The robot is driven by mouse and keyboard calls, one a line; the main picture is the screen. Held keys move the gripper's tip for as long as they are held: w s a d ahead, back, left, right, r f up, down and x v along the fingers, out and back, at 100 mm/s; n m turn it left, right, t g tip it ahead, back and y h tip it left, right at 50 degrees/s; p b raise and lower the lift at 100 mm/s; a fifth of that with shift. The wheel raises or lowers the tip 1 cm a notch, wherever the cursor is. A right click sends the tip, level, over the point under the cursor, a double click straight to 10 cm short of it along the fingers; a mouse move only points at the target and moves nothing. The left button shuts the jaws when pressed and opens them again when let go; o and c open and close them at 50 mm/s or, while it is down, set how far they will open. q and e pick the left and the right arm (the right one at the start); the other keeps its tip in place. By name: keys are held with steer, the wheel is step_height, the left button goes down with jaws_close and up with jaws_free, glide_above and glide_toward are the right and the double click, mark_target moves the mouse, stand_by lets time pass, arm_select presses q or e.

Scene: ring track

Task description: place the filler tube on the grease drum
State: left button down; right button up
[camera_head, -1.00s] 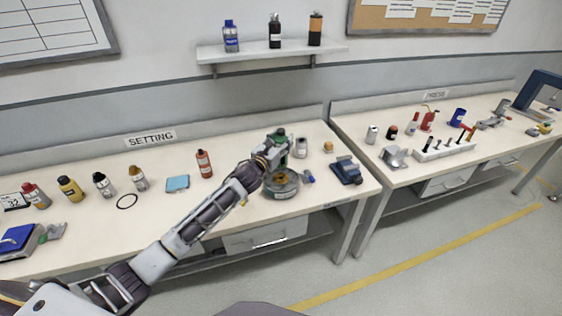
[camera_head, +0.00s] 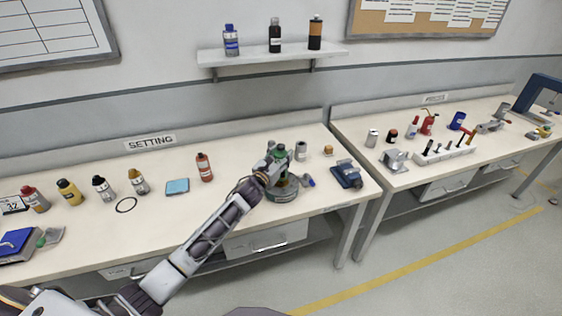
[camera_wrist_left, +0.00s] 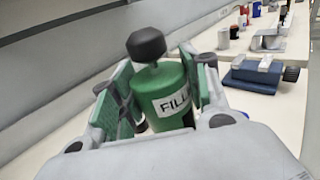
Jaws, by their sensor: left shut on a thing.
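The filler tube (camera_wrist_left: 160,98) is a green cylinder with a black knob on top and a white label reading "FILL". In the left wrist view it stands between the pads of my left gripper (camera_wrist_left: 160,92), which is shut on it. In the head view my left gripper (camera_head: 275,168) and the green tube (camera_head: 278,150) are over the grease drum (camera_head: 284,194), a low round grey drum on the setting bench. The gripper hides part of the drum, and I cannot tell whether the tube's bottom touches it. My right gripper is not in view.
The bench front between pad and drum is mostly clear.

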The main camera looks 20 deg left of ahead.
arm_select(q)
steer(key=shift+f, duration=1.15)
steer(key=shift+f, duration=0.15)
steer(key=c, duration=0.7)
jaws_free()
steer(key=shift+r, duration=0.2)
steer(key=shift+s+a+f, duration=0.15)
steer(key=shift+s+a, duration=0.05)
steer(key=shift+s, duration=0.65)
steer(key=shift+s+a+b, duration=0.15)
steer(key=shift+s+a, duration=0.15)
steer(key=shift+s, duration=1.4)
steer(key=shift+s+a+b, duration=0.2)
steer(key=shift+s+a, duration=0.15)
steer(key=shift+s, duration=1.3)
steer(key=shift+s+a+b, duration=0.15)
steer(key=shift+s+a, duration=0.15)
steer(key=shift+s, duration=1.4)
